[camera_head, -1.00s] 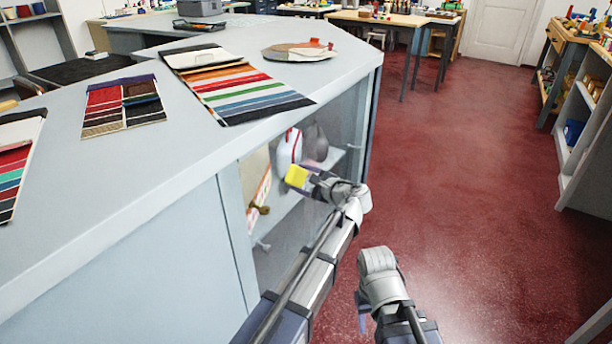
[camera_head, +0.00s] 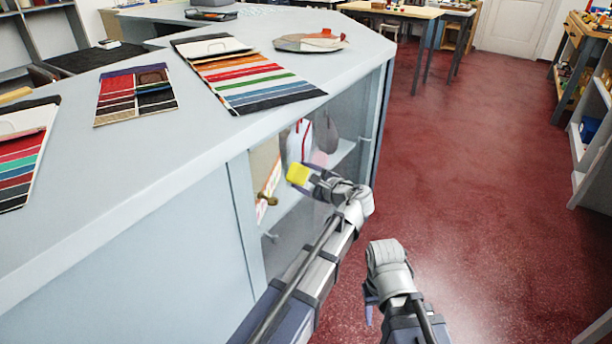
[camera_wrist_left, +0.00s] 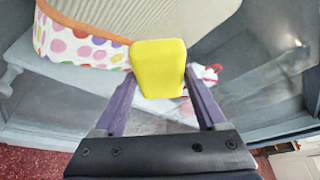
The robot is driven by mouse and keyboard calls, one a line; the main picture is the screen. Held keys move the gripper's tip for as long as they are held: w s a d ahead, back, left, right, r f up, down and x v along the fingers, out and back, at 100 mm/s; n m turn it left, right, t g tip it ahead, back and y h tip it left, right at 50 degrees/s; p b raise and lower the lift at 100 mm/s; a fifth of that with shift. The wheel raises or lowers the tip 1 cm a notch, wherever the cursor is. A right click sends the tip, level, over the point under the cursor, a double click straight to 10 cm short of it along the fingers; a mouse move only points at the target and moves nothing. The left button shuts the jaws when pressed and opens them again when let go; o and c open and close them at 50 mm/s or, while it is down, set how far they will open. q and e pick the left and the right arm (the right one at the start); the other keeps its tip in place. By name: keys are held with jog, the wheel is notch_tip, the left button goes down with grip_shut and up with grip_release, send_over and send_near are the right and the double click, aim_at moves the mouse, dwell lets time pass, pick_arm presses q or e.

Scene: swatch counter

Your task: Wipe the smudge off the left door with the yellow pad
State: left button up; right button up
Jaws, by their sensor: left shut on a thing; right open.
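My left gripper (camera_head: 305,178) is shut on the yellow pad (camera_head: 297,174) and holds it in front of the glass-fronted side of the counter. In the left wrist view, the pad (camera_wrist_left: 159,68) sits upright between the two purple fingers. Whether it touches the glass cannot be told. A faint pinkish patch (camera_head: 319,158) shows on or behind the glass, right of the pad; it may be the smudge. In the left wrist view, a pale hazy streak (camera_wrist_left: 268,78) lies right of the pad. My right gripper (camera_head: 371,307) is open and empty over the floor.
Behind the glass are shelves with a polka-dot item (camera_wrist_left: 80,45) and a white-and-red item (camera_head: 300,140). A door handle (camera_head: 364,139) sticks out near the right corner. Fabric swatches (camera_head: 250,80) and a round board (camera_head: 311,42) lie on the counter (camera_head: 190,165). Red floor (camera_head: 470,180) is clear to the right.

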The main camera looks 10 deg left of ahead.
aim_at(294, 178)
pick_arm(q)
jog(key=shift+s+a+r+p, duration=0.25)
jog(key=shift+s+r+p, duration=0.05)
jog(key=shift+s, duration=0.4)
jog(key=shift+s+a+r+p, duration=0.25)
jog(key=shift+s+a, duration=0.05)
jog(key=shift+s, duration=0.35)
jog(key=shift+s+a+r+p, duration=0.25)
jog(key=shift+s+r+p, duration=0.05)
jog(key=shift+s, duration=0.4)
jog(key=shift+w+d, duration=0.1)
jog(key=shift+w, duration=0.05)
jog(key=shift+w+d+f, duration=0.1)
jog(key=shift+w, duration=0.1)
jog(key=shift+w+d, duration=0.35)
jog(key=shift+w, duration=0.45)
jog(key=shift+w+d, duration=0.35)
jog(key=shift+w, duration=0.45)
jog(key=shift+w+d, duration=0.3)
jog(key=shift+w, duration=0.7)
jog(key=shift+w+d, duration=0.3)
jog(key=shift+w, duration=0.65)
